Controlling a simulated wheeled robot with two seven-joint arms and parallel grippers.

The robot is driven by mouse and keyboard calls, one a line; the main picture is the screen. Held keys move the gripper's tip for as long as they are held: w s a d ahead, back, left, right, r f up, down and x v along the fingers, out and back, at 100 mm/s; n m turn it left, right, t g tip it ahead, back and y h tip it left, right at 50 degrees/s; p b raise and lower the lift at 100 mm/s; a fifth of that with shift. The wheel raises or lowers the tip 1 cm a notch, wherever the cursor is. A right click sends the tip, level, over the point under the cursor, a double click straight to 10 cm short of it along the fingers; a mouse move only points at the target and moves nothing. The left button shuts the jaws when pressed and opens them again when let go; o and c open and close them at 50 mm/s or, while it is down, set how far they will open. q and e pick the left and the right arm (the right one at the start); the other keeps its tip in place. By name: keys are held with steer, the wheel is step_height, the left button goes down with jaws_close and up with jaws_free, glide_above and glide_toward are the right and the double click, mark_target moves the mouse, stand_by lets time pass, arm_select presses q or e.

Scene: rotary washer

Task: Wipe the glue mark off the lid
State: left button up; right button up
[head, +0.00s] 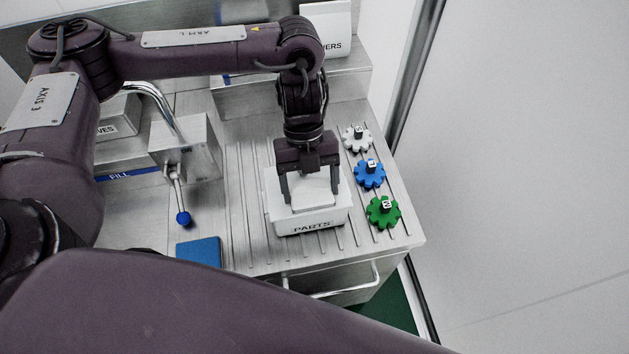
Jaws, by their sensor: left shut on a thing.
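A white box labelled PARTS (311,228) stands on the grooved worktop, right of the middle of the head view. My left gripper (309,196) points down over it, its two dark fingers on either side of a pale, square-topped white piece (312,190). The fingers are shut on this piece, at or just above the top of the box. I cannot tell whether it is the lid or a separate thing resting on it. No glue mark can be made out; my gripper hides part of the top. My right gripper is not in view.
Three gears, white (357,141), blue (369,175) and green (383,213), lie right of the box. A flat blue block (199,251) lies at the front left. A tap (160,105) and a blue-tipped lever (183,217) stand left. The grooved worktop (245,225) left of the box is clear.

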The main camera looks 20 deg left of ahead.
mark_target(291, 196)
arm_select(q)
steer(key=shift+s+a+f, duration=0.2)
steer(key=shift+s+a, duration=0.4)
steer(key=shift+a, duration=0.1)
steer(key=shift+s+a, duration=0.1)
steer(key=shift+a, duration=0.05)
steer(key=shift+s+a+p, duration=0.5)
steer(key=shift+a, duration=0.15)
steer(key=shift+s+a, duration=0.25)
steer(key=shift+a, duration=0.2)
steer(key=shift+w+d, duration=0.1)
